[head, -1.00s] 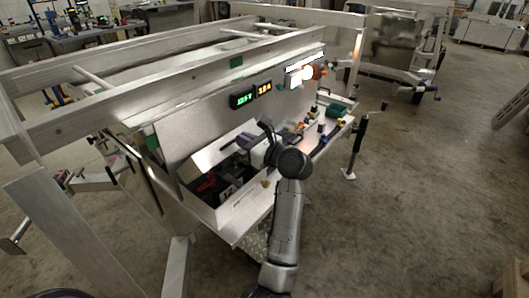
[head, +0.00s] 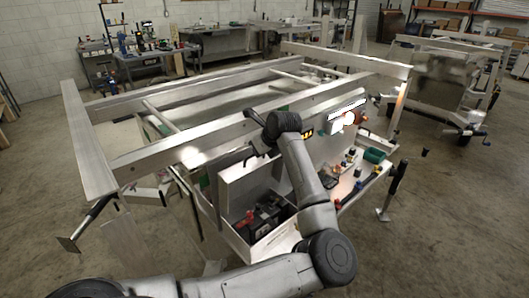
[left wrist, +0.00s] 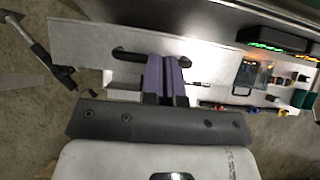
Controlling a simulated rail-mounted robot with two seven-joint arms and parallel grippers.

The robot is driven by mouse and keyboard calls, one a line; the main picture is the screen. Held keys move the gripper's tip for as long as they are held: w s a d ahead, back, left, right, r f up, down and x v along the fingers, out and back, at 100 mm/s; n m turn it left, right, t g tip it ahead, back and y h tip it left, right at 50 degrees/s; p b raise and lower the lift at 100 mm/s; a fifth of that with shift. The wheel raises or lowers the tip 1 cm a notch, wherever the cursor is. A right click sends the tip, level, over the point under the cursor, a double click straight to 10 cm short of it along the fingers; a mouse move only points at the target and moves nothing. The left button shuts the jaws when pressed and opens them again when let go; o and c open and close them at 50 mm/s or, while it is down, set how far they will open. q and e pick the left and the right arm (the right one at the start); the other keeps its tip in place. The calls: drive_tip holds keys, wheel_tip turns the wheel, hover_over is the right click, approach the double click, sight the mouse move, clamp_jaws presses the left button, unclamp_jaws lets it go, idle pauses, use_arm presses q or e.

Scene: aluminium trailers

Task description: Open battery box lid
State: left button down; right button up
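The battery box (head: 262,248) is an open metal bin on the front of the aluminium trailer. Its lid (head: 238,192) stands raised, close to upright, and also fills the upper part of the left wrist view (left wrist: 80,42). A dark battery (head: 268,220) with red parts shows inside. My left gripper (head: 262,143) is at the lid's top edge, partly hidden by my wrist. In the left wrist view, its purple fingers (left wrist: 166,75) are together over the lid's black handle (left wrist: 130,54) and appear shut on it. My right gripper is not in view.
A shelf (head: 340,188) with colored connectors and a green box (head: 374,156) lies right of the box. Trailer rails (head: 230,125) run behind the lid. A jack stand (head: 393,190) stands at the right.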

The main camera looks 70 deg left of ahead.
use_arm(q)
drive_tip(key=shift+a+f, duration=0.15)
drive_tip(key=shift+f, duration=0.15)
drive_tip(key=d+f+v, duration=0.1)
drive_tip(key=d+v, duration=0.1)
drive_tip(key=v, duration=1.1)
drive_tip(key=shift+w+d+f+p, duration=0.15)
drive_tip(key=shift+w+f+p, duration=0.1)
drive_tip(key=shift+w+p, duration=0.1)
